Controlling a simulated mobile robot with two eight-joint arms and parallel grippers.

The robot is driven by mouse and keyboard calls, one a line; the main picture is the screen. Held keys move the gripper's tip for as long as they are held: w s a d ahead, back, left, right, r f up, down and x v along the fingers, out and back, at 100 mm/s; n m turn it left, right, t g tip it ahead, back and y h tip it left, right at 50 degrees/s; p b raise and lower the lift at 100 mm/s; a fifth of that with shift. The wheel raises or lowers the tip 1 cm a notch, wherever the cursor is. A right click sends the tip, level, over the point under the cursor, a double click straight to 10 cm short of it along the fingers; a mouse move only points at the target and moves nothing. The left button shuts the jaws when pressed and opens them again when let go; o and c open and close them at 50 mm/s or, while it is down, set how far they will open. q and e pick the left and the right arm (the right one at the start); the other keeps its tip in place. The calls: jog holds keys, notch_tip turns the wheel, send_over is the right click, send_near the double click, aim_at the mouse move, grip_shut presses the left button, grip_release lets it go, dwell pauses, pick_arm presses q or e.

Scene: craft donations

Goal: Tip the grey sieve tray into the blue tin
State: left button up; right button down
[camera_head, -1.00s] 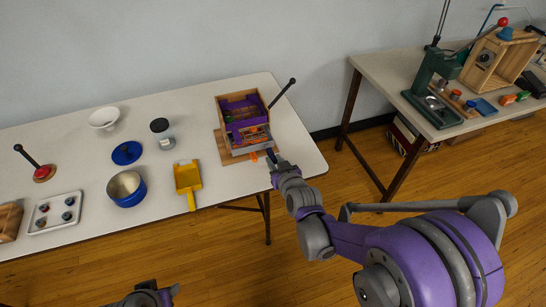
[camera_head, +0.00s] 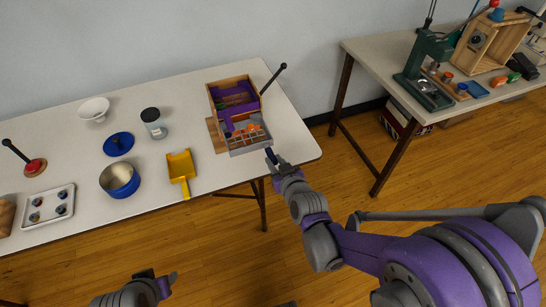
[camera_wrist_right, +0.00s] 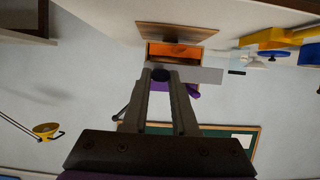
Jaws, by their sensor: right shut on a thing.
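The grey sieve tray (camera_head: 248,139) sticks out of the front of the wooden box with purple parts (camera_head: 212,92). Small orange pieces show in its compartments. My right gripper (camera_head: 271,155) is at the tray's front right corner. In the right wrist view its fingers (camera_wrist_right: 160,76) are shut on a dark round knob in front of the grey tray (camera_wrist_right: 207,74). The blue tin (camera_head: 122,190) stands open and upright on the table, left of the yellow scoop. My left gripper (camera_head: 158,280) is low in the head view, away from the table; its jaws are unclear.
The yellow scoop (camera_head: 180,167) lies between tin and box. A blue lid (camera_head: 118,143), a jar (camera_head: 154,125), a white bowl (camera_head: 94,109) and a tray of small round items (camera_head: 47,206) share the table. A black-knobbed lever (camera_head: 273,78) rises beside the box.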

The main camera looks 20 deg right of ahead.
jog(key=shift+s, duration=1.9)
jog(key=shift+w, duration=0.1)
